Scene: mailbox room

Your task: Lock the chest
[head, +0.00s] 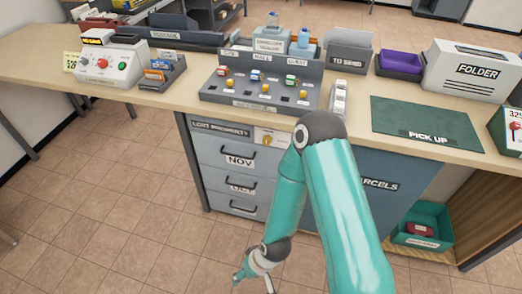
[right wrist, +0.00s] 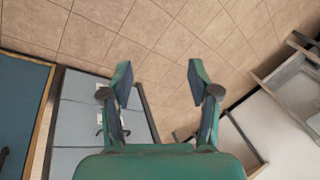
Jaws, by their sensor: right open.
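The grey-blue chest of drawers (head: 232,160) stands under the counter in the head view, with drawer labels such as NOV and black handles. Its drawers look shut. At its top right is a pale plate (head: 271,137) with a small yellow part, perhaps a lock or key; it is too small to tell. The chest seems to show at the lower left of the right wrist view (right wrist: 75,118). My right gripper (head: 241,277) hangs low in front of the chest, apart from it. In the right wrist view (right wrist: 159,82) its fingers are apart and empty. My left gripper is not in view.
The counter (head: 183,98) above holds a key panel (head: 258,101), a box with a red button (head: 112,63), a green mat (head: 425,123) and a folder box (head: 476,70). A blue PARCELS front (head: 395,186) adjoins the chest. The tiled floor (head: 110,200) before it is clear.

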